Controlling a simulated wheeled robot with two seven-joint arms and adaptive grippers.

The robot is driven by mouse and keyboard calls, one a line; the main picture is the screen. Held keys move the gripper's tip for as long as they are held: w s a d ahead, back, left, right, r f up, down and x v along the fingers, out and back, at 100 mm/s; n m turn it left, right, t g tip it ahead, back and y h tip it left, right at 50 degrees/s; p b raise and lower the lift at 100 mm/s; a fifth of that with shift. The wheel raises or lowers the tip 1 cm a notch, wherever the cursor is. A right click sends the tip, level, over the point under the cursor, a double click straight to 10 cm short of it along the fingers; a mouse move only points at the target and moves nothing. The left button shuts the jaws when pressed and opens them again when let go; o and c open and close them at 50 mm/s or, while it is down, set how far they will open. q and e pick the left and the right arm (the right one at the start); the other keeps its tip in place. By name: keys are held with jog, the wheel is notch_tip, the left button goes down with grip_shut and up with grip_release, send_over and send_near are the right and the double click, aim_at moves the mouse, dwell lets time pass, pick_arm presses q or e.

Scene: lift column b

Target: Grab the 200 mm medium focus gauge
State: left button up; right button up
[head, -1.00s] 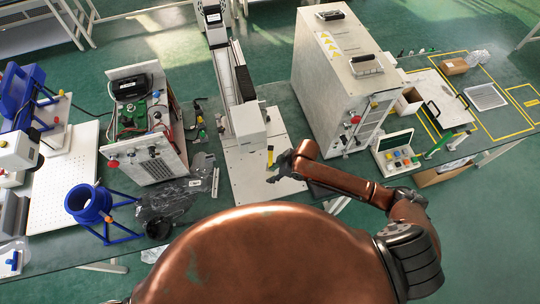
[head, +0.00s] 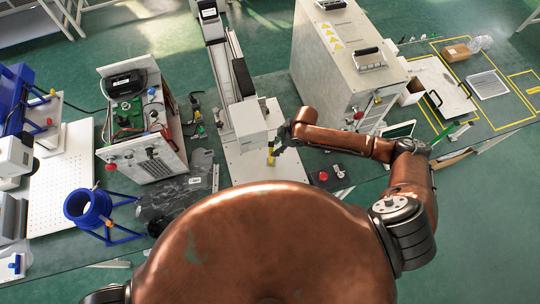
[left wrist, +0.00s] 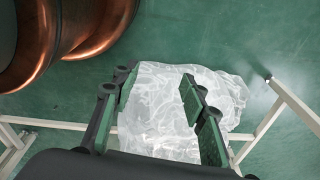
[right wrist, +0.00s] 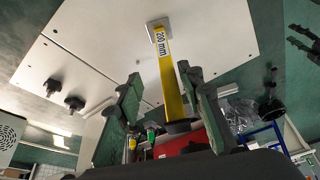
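The yellow gauge (head: 271,155), marked "200 mm" in the right wrist view (right wrist: 171,85), stands at the white column machine, below its light grey head block (head: 250,120). In the right wrist view one end meets a small square plate and the other has a dark round foot. My right gripper (right wrist: 160,98) is open, with the gauge between its fingers in that view, nearer the right finger. I see no clear contact. In the head view this gripper (head: 281,140) is beside the gauge, partly hidden by my arm.
A large grey cabinet (head: 340,75) stands right of the column. A red-button box (head: 325,177) sits below my right forearm. An instrument panel (head: 145,150) and a blue ring stand (head: 88,207) are at left. A clear plastic bag (left wrist: 175,125) lies beyond my left gripper.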

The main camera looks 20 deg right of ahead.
jog(key=x, duration=0.2)
jog(key=p+x, duration=0.1)
jog(key=x, duration=0.1)
jog(key=s+x, duration=0.1)
jog(key=x, duration=0.1)
jog(key=shift+f+p, duration=0.15)
jog(key=shift+p, duration=0.2)
jog(key=shift+f, duration=0.3)
jog(key=shift+a+f, duration=0.1)
jog(key=shift+f, duration=0.05)
jog(key=c, duration=0.8)
grip_shut()
pick_arm(q)
jog(key=s, duration=0.1)
jog(key=s+r, duration=0.1)
jog(key=s, duration=0.1)
jog(key=shift+a+r, duration=0.1)
jog(key=shift+r, duration=0.15)
